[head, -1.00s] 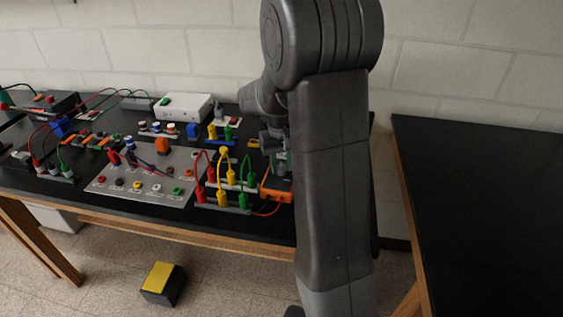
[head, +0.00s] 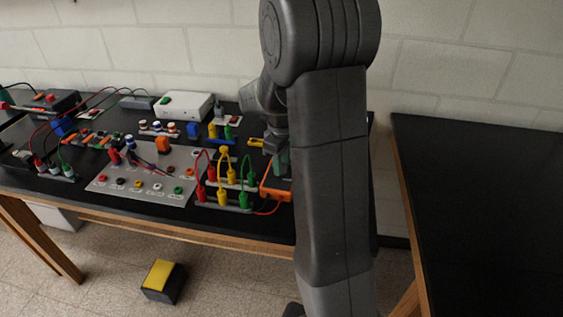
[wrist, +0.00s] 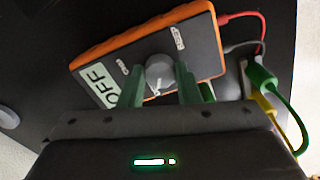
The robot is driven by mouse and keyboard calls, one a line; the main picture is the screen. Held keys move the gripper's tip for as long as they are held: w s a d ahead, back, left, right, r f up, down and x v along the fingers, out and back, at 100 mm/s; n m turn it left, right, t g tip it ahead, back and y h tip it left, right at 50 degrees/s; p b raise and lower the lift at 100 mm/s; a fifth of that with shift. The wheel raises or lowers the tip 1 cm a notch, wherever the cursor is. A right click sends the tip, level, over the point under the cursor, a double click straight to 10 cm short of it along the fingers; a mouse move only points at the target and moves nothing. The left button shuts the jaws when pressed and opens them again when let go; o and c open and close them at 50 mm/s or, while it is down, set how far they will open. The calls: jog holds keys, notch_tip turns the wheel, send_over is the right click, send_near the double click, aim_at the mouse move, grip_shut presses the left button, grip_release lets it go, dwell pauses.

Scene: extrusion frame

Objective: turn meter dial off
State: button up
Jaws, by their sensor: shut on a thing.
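The meter (wrist: 207,48) is a dark box with an orange rim, lying on the black tabletop. Its screen (wrist: 103,84) reads OFF in the wrist view. The round grey dial (wrist: 160,73) sits on its face, with a pale mark near the bottom. My gripper (wrist: 159,67) has its green fingers on either side of the dial, shut on it. In the head view the meter (head: 274,190) is partly hidden behind my arm, and my gripper is mostly hidden there too.
Red and grey leads (wrist: 237,16) run from the meter's right end. A terminal strip with red, yellow and green plugs (head: 223,190) stands just left of the meter in the head view. A grey panel (head: 135,178) lies farther left. The right-hand table (head: 490,210) is bare.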

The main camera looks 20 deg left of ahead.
dwell(0.3)
jog(key=o, duration=1)
jog(key=shift+r, duration=0.1)
notch_tip(320, 180, up, 14)
jog(key=shift+f, duration=0.15)
jog(key=shift+f, duration=0.1)
notch_tip(320, 180, down, 14)
jog(key=shift+r, duration=0.15)
dwell(0.5)
jog(key=shift+r, duration=0.1)
